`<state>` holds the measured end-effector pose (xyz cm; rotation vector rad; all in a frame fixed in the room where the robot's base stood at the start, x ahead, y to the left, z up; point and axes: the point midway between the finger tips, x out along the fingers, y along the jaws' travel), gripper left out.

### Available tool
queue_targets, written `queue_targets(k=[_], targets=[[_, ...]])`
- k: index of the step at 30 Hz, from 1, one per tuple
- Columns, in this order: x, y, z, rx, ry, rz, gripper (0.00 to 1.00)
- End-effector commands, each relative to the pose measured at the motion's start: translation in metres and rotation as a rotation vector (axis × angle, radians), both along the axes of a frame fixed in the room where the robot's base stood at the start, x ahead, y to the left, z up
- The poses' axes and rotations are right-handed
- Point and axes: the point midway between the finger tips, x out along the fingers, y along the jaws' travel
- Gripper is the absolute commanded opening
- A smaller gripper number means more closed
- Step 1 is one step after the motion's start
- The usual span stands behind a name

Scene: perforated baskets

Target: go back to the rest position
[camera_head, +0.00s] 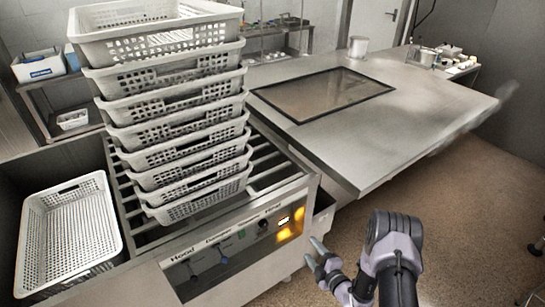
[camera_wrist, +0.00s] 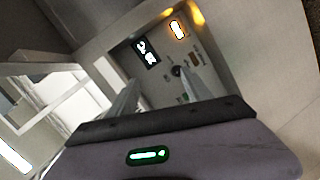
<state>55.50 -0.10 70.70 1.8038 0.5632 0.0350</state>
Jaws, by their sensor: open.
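My gripper (camera_head: 316,257) is open and empty in the head view, low in front of the machine's right front corner. Its two fingers point up and left, apart from the machine. In the wrist view the two grey fingers (camera_wrist: 160,88) stand apart with nothing between them. Beyond them is the machine's control panel (camera_wrist: 172,62), with a lit display and an orange light.
A tall stack of white perforated baskets (camera_head: 180,135) stands on the slatted machine top (camera_head: 265,165). A single basket (camera_head: 68,235) sits lower at left. A steel table (camera_head: 400,120) with a dark framed inset extends right.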

Motion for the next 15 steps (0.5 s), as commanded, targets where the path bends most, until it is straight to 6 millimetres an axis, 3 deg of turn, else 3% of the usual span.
queue_targets(k=[1, 5, 8, 9, 11, 14, 15], targets=[[0.019, -0.009, 0.021, 0.008, 0.025, -0.035, 0.58], [0.063, -0.037, 0.086, 0.064, 0.136, -0.179, 0.58], [0.084, -0.057, 0.163, 0.151, 0.242, -0.345, 0.58], [0.084, -0.063, 0.196, 0.201, 0.286, -0.419, 0.58], [0.076, -0.069, 0.241, 0.280, 0.349, -0.525, 0.58], [0.036, -0.068, 0.321, 0.458, 0.454, -0.714, 0.58], [0.012, -0.064, 0.349, 0.539, 0.500, -0.787, 0.58]])
